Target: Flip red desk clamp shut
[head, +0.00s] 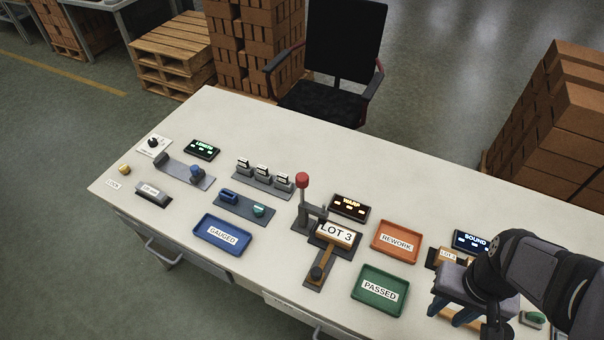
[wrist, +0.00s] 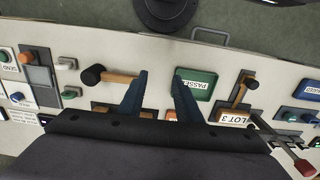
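The red-knobbed desk clamp (head: 302,182) stands near the middle of the desk in the head view. Its lever points up from a grey base, with the red knob on top. In the wrist view its red knob (wrist: 305,167) shows at the lower right edge. A brick labelled LOT 3 (head: 336,233) sits beside the clamp's base. My gripper (head: 454,312) is at the desk's right end, well to the right of the clamp. In the wrist view its two blue fingers (wrist: 160,82) are spread apart with nothing held between them.
A green PASSED tray (head: 379,291) and an orange REWORK tray (head: 396,242) lie between clamp and gripper. A dark-knobbed wooden lever (head: 320,266) is in front of the brick. A blue GAUGED tray (head: 222,236) is left.

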